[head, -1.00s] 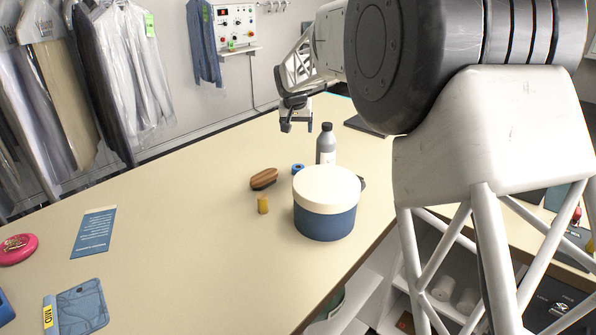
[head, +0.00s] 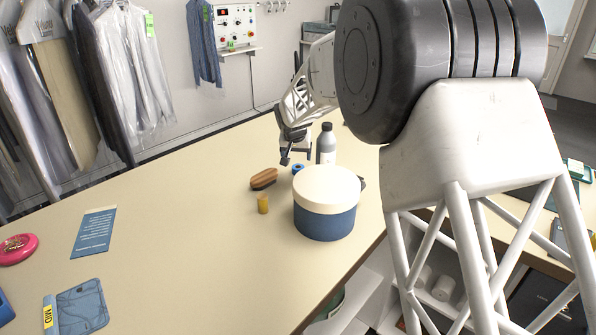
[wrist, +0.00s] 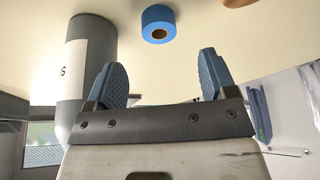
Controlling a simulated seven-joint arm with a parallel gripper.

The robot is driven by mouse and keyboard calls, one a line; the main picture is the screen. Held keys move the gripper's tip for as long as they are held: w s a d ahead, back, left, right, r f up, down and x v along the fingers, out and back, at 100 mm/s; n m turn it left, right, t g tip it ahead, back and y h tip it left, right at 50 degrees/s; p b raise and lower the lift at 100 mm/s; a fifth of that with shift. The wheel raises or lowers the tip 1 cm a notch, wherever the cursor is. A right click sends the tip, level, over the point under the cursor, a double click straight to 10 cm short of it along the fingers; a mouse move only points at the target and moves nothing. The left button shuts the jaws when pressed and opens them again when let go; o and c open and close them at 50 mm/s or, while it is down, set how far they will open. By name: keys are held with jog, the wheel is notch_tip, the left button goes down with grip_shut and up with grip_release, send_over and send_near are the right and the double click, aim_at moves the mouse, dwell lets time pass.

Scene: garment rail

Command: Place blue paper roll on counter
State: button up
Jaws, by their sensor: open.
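The blue paper roll (head: 298,169) is a small blue ring on the beige counter (head: 185,200), between the brush and the grey bottle. In the wrist view the roll (wrist: 153,17) shows its brown, hollow core and lies beyond my fingertips, roughly between their lines. My gripper (head: 290,158) is just above and behind the roll in the head view. In the wrist view my gripper (wrist: 163,72) has its two blue fingers spread apart with nothing between them.
A grey bottle (head: 327,145) stands close beside my gripper. A wooden brush (head: 263,179), a yellow item (head: 263,204) and a blue tub with a cream lid (head: 325,218) are near the roll. The counter's left middle is clear.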

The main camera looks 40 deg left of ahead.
aim_at(298, 167)
jog(key=shift+f, duration=0.1)
jog(key=shift+x, duration=1.2)
jog(key=shift+w, duration=0.1)
jog(key=shift+x, duration=2.6)
jog(key=c, duration=1.1)
jog(key=shift+o, duration=0.2)
